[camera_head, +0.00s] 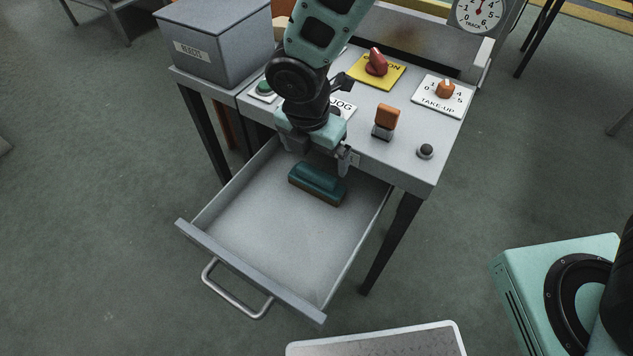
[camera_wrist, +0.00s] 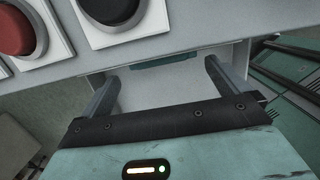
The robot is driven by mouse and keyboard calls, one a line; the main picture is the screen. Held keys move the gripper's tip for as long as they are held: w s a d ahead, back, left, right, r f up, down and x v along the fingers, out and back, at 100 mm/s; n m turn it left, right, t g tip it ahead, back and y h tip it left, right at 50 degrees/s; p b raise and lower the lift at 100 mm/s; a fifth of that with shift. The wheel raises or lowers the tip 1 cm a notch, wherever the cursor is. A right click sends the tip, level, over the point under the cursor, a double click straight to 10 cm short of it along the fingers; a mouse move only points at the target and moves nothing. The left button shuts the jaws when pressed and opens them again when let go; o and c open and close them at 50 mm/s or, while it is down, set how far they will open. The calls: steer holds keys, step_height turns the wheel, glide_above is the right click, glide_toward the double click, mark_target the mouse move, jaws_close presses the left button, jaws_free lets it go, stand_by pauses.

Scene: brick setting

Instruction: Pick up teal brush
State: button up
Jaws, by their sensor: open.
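The teal brush (camera_head: 318,183) has a teal top and a brown lower edge. It lies in the open drawer (camera_head: 262,244), toward the back right, near the table front. My gripper (camera_head: 318,164) is open and empty, above the back of the drawer and close to the brush in the head view. In the wrist view my gripper (camera_wrist: 157,85) shows two spread fingers. A strip of the brush (camera_wrist: 165,61) shows beyond and between them, with its rest hidden by the table edge. I cannot tell the exact height gap.
The control table (camera_head: 402,165) overhangs the drawer's back, with an orange switch (camera_head: 387,117) and a black knob (camera_head: 425,151) near its front. A grey reject bin (camera_head: 215,45) stands at left. The drawer's front half is empty.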

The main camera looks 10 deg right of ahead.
mark_target(316, 172)
steer(key=shift+w+d+f+b, duration=0.1)
steer(key=shift+w+f+b, duration=0.05)
steer(key=shift+f, duration=1.45)
steer(key=shift+w+d+f+b, duration=0.1)
steer(key=shift+w+f+b, duration=0.05)
steer(key=shift+f, duration=1.4)
steer(key=c, duration=1)
steer(key=shift+a+r, duration=0.1)
steer(key=shift+r, duration=0.05)
steer(key=shift+s+r, duration=0.1)
steer(key=shift+r, duration=0.1)
step_height(316, 172, up, 11)
steer(key=p, duration=0.2)
steer(key=s+a, duration=0.4)
steer(key=s, duration=0.1)
steer(key=s+a+b, duration=0.1)
steer(key=s+a, duration=0.3)
steer(key=s, duration=0.1)
steer(key=s+a+b, duration=0.1)
steer(key=s+a, duration=0.3)
steer(key=s, duration=0.1)
steer(key=shift+s+a, duration=0.15)
steer(key=shift+s, duration=0.15)
